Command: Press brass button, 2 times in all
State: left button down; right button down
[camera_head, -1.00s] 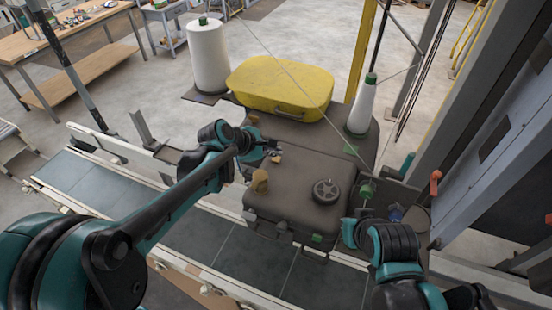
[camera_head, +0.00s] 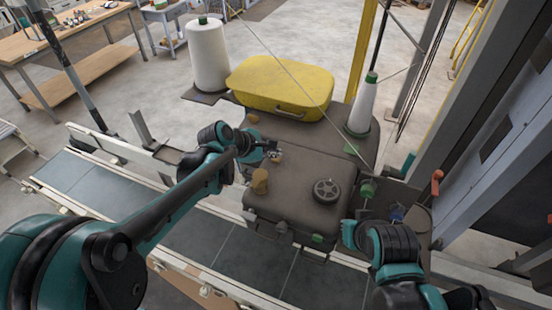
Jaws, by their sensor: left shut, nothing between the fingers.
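A small brass-coloured button (camera_head: 275,157) sits on top of the dark brown machine (camera_head: 310,165), near its left edge. My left gripper (camera_head: 272,149) is shut and empty, with its tips right at this button and partly covering it. I cannot tell whether they touch it or whether it is pushed in. A larger tan-brass knob (camera_head: 260,181) stands on the machine just below. My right gripper (camera_head: 350,232) is by the machine's front right corner, mostly hidden by its own wrist; its fingers do not show clearly.
A black handwheel (camera_head: 326,190) is right of the tan knob. A yellow cover (camera_head: 280,88) stands behind, between a large white spool (camera_head: 209,58) and a white cone spool (camera_head: 361,108). A thread crosses above. A conveyor (camera_head: 100,190) runs along the front.

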aim_at(274, 160)
pick_arm(q)
jog(key=shift+f+b, duration=0.5)
jog(key=shift+f, duration=0.05)
dwell(0.4)
jog(key=shift+r, duration=0.1)
jog(key=shift+r+p, duration=0.7)
jog(key=shift+r, duration=0.25)
jog(key=shift+r, duration=0.1)
notch_tip(274, 160, up, 6)
jog(key=p, duration=0.4)
dwell(1.7)
